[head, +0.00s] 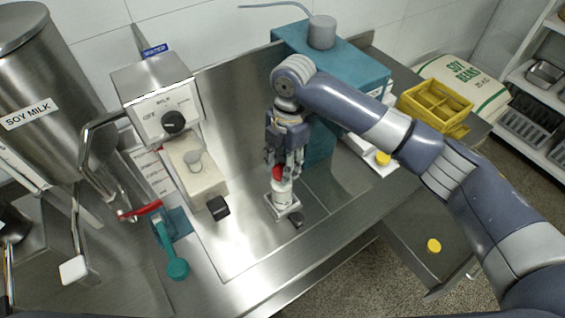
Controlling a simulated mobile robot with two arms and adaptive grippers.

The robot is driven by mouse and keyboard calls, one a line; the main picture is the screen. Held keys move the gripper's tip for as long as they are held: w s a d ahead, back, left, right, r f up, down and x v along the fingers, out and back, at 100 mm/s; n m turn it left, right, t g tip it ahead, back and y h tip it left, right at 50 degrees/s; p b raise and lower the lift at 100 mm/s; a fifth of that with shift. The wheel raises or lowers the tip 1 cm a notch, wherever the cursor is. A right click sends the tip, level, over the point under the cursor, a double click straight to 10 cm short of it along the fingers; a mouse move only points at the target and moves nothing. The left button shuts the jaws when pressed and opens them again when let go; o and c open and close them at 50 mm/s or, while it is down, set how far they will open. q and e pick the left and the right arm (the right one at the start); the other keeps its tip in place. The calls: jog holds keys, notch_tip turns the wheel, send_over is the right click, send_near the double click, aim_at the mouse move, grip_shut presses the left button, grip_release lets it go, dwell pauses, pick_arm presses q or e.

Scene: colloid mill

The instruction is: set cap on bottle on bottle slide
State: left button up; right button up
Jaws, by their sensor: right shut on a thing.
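A white bottle (283,193) stands upright on the small pale bottle slide (288,209) in the steel counter. My right gripper (287,168) points down directly above the bottle. It is shut on a red cap (278,173), which shows at the left side of the fingers, at or just above the bottle's top. The fingers hide part of the cap and the bottle's neck, so I cannot tell whether the cap touches the bottle. My left gripper is not in view.
A teal machine housing (345,62) stands close behind my right arm. A yellow crate (435,106) and sack (459,82) are at right.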

jog(key=shift+f+p, duration=0.5)
dwell(1.1)
jog(key=o, duration=1.3)
notch_tip(320, 180, up, 5)
jog(key=p, duration=0.5)
jog(key=shift+r+p, duration=0.6)
jog(key=shift+r, duration=0.45)
